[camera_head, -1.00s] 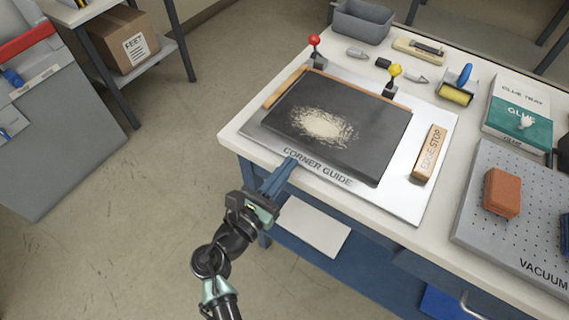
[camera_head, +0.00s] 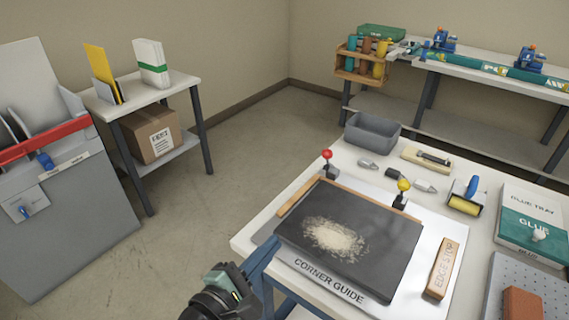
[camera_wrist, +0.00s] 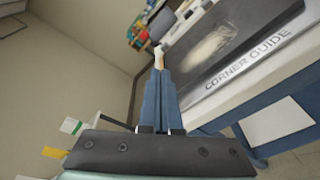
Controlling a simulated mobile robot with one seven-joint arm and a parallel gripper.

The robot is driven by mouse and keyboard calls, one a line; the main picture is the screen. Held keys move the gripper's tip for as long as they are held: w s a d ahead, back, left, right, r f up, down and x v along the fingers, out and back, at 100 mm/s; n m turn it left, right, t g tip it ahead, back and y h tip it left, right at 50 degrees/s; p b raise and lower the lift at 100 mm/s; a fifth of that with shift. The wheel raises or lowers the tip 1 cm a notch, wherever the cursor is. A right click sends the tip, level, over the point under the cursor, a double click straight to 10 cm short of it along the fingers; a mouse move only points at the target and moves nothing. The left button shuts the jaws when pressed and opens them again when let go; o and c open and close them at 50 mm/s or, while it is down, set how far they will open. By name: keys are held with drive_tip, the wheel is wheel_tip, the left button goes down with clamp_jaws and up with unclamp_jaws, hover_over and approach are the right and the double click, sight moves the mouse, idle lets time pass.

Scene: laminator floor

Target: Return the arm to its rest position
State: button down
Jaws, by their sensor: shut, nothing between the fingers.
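My gripper (camera_head: 262,266) has long blue fingers and is at the front left edge of the white work table, by the corner guide board (camera_head: 330,280). In the wrist view the gripper (camera_wrist: 164,72) has its fingers together with nothing between them. A dark panel (camera_head: 385,250) with a pale powdery patch lies on the board. In the head view the fingertips appear close to the board's left corner; whether they touch it I cannot tell. Most of my arm is out of view below.
The table holds an edge stop (camera_head: 442,268), a roller (camera_head: 465,198), a glue tray (camera_head: 530,228), a grey bin (camera_head: 372,133) and red and yellow knobbed clamps. A grey machine (camera_head: 70,215) and a side table (camera_head: 150,92) stand left. Open floor lies between them and the work table.

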drive_tip(key=w+d+r+m+t+y+p, duration=0.1)
drive_tip(key=w+r+m+t+y+p, duration=0.15)
drive_tip(key=r+m, duration=0.75)
drive_tip(key=w+d+r+m+t+y+p, duration=0.1)
drive_tip(key=r+t+y, duration=0.15)
drive_tip(key=r, duration=1.55)
drive_tip(key=s+r+m+t+y, duration=0.1)
drive_tip(key=s+r+m+t, duration=0.1)
drive_tip(key=r, duration=0.6)
drive_tip(key=s+r+m+t+y+p, duration=0.1)
drive_tip(key=s+r+m+t, duration=0.2)
drive_tip(key=s+r, duration=0.4)
drive_tip(key=s+d+r+m+t+y+p, duration=0.1)
drive_tip(key=s+r+m+t, duration=0.2)
drive_tip(key=r, duration=0.7)
drive_tip(key=shift+s+r+t, duration=0.3)
drive_tip(key=shift+s+r, duration=0.1)
drive_tip(key=shift+s, duration=0.55)
